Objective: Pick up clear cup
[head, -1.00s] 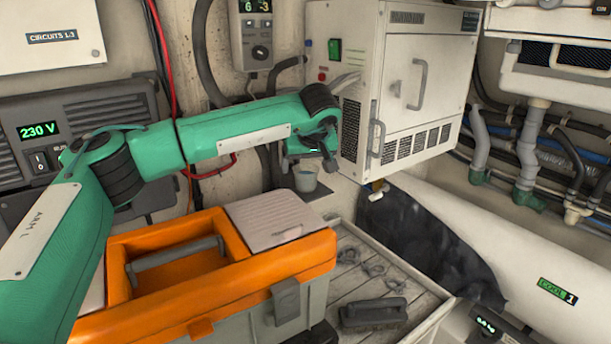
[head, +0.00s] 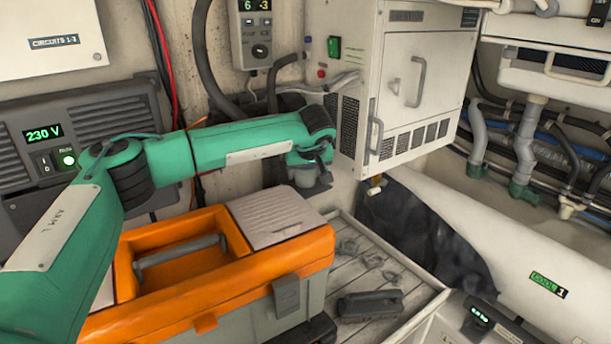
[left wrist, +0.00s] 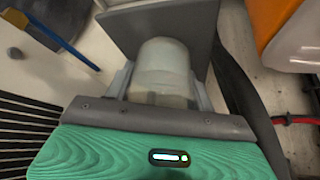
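The clear cup shows in the left wrist view (left wrist: 162,72) as a pale, frosted, see-through shape between the two fingers. In the head view, the cup (head: 305,178) is mostly hidden behind my left gripper. My left gripper (head: 310,182) is down at the cup, with one finger on each side of it; the fingers also show in the left wrist view (left wrist: 162,85). They look open around the cup, with little room at the sides; I cannot tell whether they touch it. My right gripper is not in view.
An orange and grey toolbox (head: 210,315) stands in front of the cup, under my left arm. A white cabinet (head: 400,80) is close at the right. A slatted tray (head: 400,270) holds a dark brush (head: 370,305) and several shackles.

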